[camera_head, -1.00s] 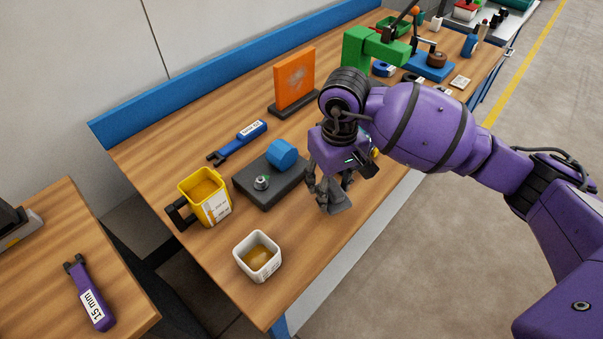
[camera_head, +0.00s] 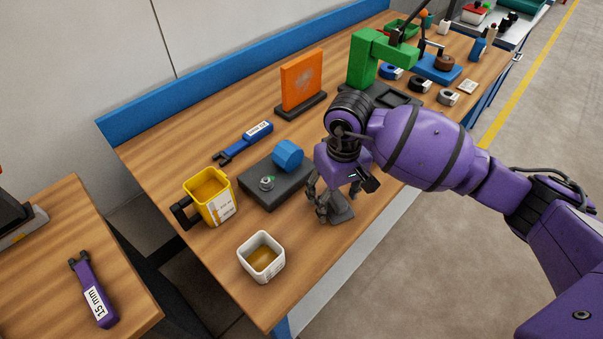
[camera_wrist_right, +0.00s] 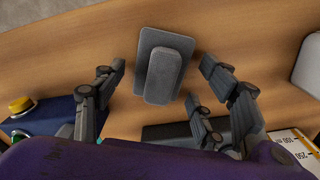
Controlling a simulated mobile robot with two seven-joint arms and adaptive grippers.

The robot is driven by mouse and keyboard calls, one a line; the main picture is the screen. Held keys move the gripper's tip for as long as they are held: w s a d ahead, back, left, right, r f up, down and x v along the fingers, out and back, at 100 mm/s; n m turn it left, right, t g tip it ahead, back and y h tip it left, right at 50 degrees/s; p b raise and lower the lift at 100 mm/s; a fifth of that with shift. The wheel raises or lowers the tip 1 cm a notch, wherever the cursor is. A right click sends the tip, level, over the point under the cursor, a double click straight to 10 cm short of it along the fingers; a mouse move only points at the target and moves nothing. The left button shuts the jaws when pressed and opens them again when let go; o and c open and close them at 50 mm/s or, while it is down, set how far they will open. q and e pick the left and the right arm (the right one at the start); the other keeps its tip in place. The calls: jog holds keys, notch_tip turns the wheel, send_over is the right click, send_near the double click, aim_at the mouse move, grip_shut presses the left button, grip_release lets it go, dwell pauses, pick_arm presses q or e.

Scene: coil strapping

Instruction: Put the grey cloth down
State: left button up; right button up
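The grey cloth (camera_head: 342,213) is a small folded pad near the front edge of the wooden bench. My right gripper (camera_head: 330,204) points down just over it. In the right wrist view the cloth (camera_wrist_right: 163,72) appears as a grey slab with a narrower fold on top, against the wood. The fingers of my right gripper (camera_wrist_right: 162,68) are spread on both sides of it, with wood showing between them and the cloth. The gripper is open. My left gripper is not in view.
A dark block with a blue cylinder (camera_head: 288,154) stands close left of the gripper. A white cup (camera_head: 262,262) and a yellow mug (camera_head: 211,199) are further left. An orange panel (camera_head: 302,78) and a green stand (camera_head: 365,60) are behind. Bench around the white cup is clear.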

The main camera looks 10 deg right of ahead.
aim_at(336, 195)
notch_tip(336, 195, up, 12)
jog(key=shift+r, duration=0.2)
dwell(0.4)
dwell(0.5)
